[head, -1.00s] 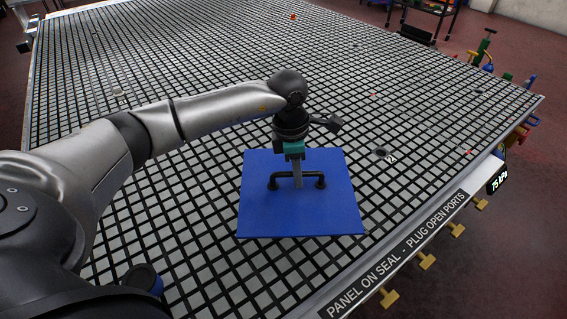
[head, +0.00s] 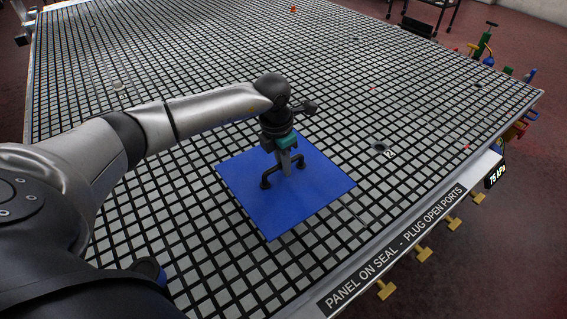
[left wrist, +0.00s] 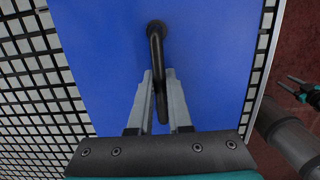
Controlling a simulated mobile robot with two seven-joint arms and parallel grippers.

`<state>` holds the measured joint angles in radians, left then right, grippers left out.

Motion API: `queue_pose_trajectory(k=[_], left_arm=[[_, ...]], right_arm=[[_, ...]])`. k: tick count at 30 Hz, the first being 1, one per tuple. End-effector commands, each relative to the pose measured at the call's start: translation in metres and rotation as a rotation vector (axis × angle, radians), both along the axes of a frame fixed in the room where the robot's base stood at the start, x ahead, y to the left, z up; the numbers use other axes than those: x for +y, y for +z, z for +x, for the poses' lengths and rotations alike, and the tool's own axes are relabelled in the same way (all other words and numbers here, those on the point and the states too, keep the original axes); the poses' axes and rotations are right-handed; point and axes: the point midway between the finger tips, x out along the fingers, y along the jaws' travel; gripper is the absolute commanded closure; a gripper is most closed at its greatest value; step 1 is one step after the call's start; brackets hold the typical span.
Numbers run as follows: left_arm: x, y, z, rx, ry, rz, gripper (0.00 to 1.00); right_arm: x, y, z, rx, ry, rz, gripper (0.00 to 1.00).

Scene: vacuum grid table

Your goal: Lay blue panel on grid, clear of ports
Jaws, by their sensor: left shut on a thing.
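The blue panel (head: 318,192) is a flat square with a black bar handle (head: 266,178) on top. My left gripper (head: 287,171) is shut on the handle from above. In the left wrist view, its two fingers (left wrist: 160,82) stand either side of the handle bar (left wrist: 155,45). My right gripper (left wrist: 291,87) looks open at the right edge of the left wrist view.
A pale round fitting (head: 118,85) is on the grid at far left, and an orange piece (head: 293,9) at the far edge. Yellow handles (head: 418,254) stick out below the labelled front edge (head: 395,250). Much of the grid beyond the panel is clear.

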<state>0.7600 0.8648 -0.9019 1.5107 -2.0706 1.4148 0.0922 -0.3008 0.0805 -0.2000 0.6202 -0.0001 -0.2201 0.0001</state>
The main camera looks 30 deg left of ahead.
Motion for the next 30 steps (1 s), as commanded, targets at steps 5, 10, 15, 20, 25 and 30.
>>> queue_pose_trajectory(k=[5, 10, 15, 20, 25, 30], left_arm=[[0.0, -0.01, 0.001, -0.003, -0.001, -0.001, 1.0], [0.0, -0.027, 0.001, -0.002, -0.001, -0.001, 1.0], [0.0, -0.047, 0.001, -0.002, -0.001, -0.001, 1.0], [0.0, -0.064, 0.001, -0.002, -0.001, -0.001, 1.0], [0.0, -0.073, 0.001, -0.002, -0.001, -0.001, 1.0], [0.0, -0.074, 0.001, -0.003, -0.002, -0.001, 1.0]], right_arm=[[0.0, -0.009, 0.0, 0.0, 0.0, 0.0, 0.5], [0.0, -0.023, 0.0, 0.0, 0.0, 0.0, 0.5], [0.0, -0.039, 0.0, 0.0, 0.0, 0.0, 0.5], [0.0, -0.052, 0.0, 0.0, 0.0, 0.0, 0.5], [0.0, -0.059, 0.0, 0.0, 0.0, 0.0, 0.5], [0.0, -0.06, 0.0, 0.0, 0.0, 0.0, 0.5]])
